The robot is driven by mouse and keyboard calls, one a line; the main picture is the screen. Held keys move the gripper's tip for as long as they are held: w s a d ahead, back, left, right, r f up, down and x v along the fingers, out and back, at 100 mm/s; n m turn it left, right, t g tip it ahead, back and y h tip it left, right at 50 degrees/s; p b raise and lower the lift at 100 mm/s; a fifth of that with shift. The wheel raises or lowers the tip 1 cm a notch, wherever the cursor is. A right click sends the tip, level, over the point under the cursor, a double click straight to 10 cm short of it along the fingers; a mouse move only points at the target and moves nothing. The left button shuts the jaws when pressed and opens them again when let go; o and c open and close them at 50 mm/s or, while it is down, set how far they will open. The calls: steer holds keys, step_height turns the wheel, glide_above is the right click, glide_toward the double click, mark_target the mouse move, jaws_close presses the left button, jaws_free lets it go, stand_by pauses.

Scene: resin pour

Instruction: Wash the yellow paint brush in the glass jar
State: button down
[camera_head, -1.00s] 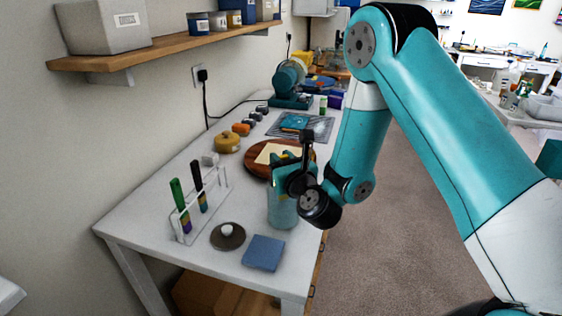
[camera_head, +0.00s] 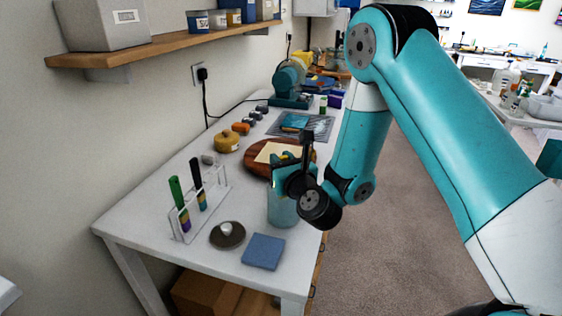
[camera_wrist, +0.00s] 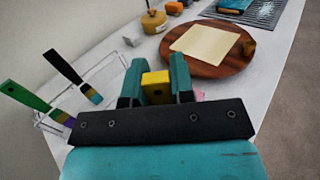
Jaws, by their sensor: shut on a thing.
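My gripper (camera_head: 285,168) is above the glass jar (camera_head: 283,208), near the front right of the white table. In the wrist view my gripper (camera_wrist: 157,85) is shut on the yellow paint brush (camera_wrist: 156,88), whose yellow handle end shows between the fingers. The brush's lower part is hidden by my gripper; I cannot tell how deep it reaches in the jar. The jar looks bluish and see-through in the head view.
A clear rack (camera_head: 205,203) holds a green-handled brush (camera_head: 178,198) and a black-handled brush (camera_head: 197,180). A dark round dish (camera_head: 228,240) and a blue cloth (camera_head: 263,252) lie in front. A round wooden board (camera_head: 256,166) with a pale sheet is behind.

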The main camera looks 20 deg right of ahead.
steer(key=shift+f, duration=0.2)
steer(key=shift+d+b, duration=0.1)
steer(key=shift+b, duration=0.35)
